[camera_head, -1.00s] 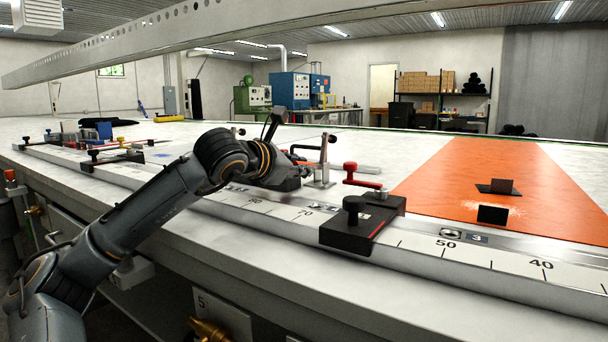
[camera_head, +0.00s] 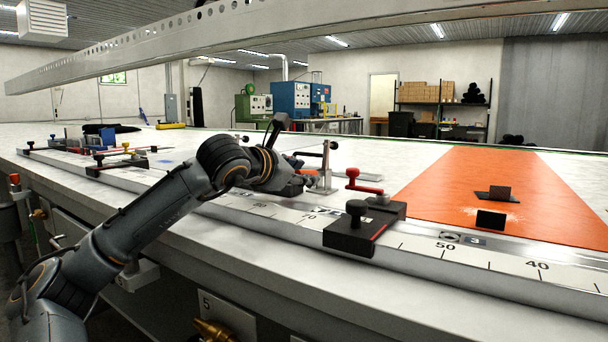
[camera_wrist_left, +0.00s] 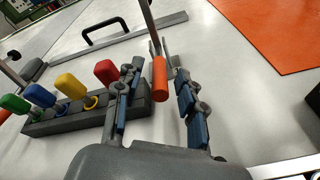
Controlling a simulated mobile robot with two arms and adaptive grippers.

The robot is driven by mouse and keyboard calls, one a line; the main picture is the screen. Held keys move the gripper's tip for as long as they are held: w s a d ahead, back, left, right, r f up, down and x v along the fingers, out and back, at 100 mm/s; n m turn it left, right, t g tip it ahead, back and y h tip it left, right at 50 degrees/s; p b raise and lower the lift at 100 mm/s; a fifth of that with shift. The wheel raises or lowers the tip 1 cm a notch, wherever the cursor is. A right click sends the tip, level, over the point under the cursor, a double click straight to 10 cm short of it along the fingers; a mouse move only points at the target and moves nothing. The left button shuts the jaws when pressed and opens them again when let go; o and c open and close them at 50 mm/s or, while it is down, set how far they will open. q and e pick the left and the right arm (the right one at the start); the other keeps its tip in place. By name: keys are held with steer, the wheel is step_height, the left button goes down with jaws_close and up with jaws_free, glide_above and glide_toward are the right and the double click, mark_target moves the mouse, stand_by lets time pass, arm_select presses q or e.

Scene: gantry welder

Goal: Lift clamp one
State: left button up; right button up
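The fingers are spread, with a gap visible on both sides of the handle. Another clamp with a red handle (camera_head: 364,184) is further right. The left fingertips are small and partly hidden in the head view. Which clamp is clamp one is not marked. My right gripper is not in view.
A black block with a knob (camera_head: 358,236) sits on the numbered rail to the right. An orange sheet (camera_head: 480,190) with small black plates covers the right of the table. A dark rack (camera_wrist_left: 66,121) of coloured handles is beside the left finger. A long beam (camera_head: 200,38) spans overhead.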

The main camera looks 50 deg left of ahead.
arm_select(q)
steer(key=shift+s+r, duration=0.25)
steer(key=shift+s, duration=0.4)
steer(key=v, duration=0.9)
steer(key=shift+s+d+r, duration=0.1)
steer(key=shift+s+d, duration=0.05)
steer(key=shift+s, duration=0.15)
steer(key=shift+s+d+r, duration=0.1)
steer(key=shift+s+d, duration=0.1)
steer(key=shift+s, duration=0.4)
